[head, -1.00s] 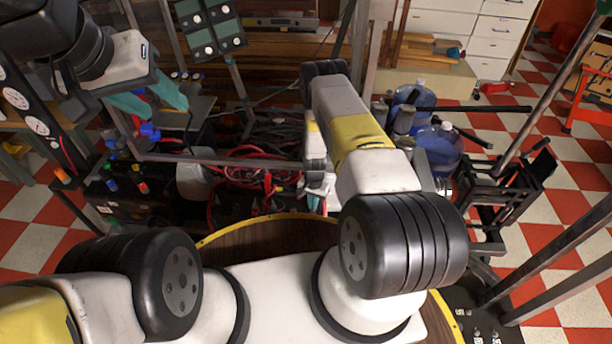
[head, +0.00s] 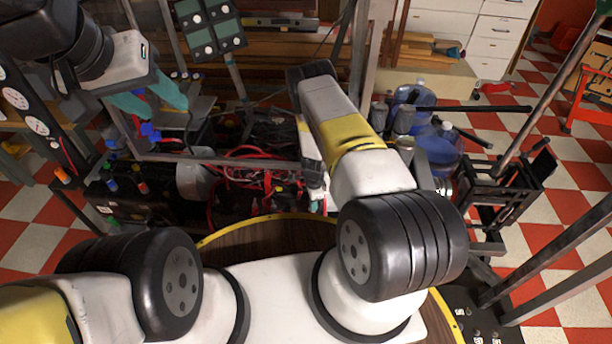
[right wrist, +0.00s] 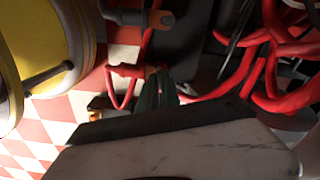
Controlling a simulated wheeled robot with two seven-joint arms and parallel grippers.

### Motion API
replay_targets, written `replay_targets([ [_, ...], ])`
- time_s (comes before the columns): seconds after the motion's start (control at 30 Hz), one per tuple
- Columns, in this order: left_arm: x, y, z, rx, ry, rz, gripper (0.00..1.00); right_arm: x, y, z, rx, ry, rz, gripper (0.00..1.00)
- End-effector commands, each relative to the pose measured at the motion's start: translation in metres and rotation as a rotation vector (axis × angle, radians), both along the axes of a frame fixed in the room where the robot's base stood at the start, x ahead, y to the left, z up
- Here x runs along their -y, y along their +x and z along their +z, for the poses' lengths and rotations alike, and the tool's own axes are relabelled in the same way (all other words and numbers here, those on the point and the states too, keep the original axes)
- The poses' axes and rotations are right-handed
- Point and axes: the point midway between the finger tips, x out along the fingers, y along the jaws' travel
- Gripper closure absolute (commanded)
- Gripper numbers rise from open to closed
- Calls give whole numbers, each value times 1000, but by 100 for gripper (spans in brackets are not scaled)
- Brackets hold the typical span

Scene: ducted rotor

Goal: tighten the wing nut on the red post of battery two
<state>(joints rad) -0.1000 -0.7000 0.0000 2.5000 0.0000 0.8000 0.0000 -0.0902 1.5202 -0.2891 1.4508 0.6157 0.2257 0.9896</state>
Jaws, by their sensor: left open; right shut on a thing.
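My right gripper shows in the right wrist view as dark green fingers (right wrist: 158,92), close together at a red cable end (right wrist: 128,70). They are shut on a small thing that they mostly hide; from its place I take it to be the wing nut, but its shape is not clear. In the head view my right arm mostly hides this gripper among the batteries and red cables (head: 250,172). The red post and battery two cannot be told apart surely there. My left gripper (head: 158,103) has teal fingers spread apart, open and empty, at the upper left.
A metal frame bar (head: 215,160) crosses in front of the cables. A black box (head: 140,208) with coloured knobs stands at the left. Blue water jugs (head: 437,150) stand right of my right arm. A round wooden table top (head: 280,232) lies nearest me.

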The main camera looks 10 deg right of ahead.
Motion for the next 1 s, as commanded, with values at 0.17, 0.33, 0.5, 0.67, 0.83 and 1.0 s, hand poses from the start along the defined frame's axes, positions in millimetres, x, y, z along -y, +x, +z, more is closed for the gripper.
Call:
replay_targets([
  [0.17, 0, 0, 0, 0, 0, 0, 52, -1, 1, 1, 1, 1, -135, 100],
  [0.33, 0, 0, 0, 0, 0, 0, 52, -1, 1, 1, 1, 1, -236, 100],
  [0.5, 0, 0, 0, 0, 0, 0, 52, -1, 1, 1, 1, 1, -302, 100],
  [0.67, 0, 0, 0, 0, 0, 0, 52, 0, 1, 1, 2, 1, -335, 100],
  [0.83, 0, 0, 0, 0, 0, 0, 52, 0, 1, 1, 2, 1, -346, 100],
  [1.0, 0, 0, 0, 0, 0, 0, 52, 0, 1, 1, 2, 1, -347, 100],
])
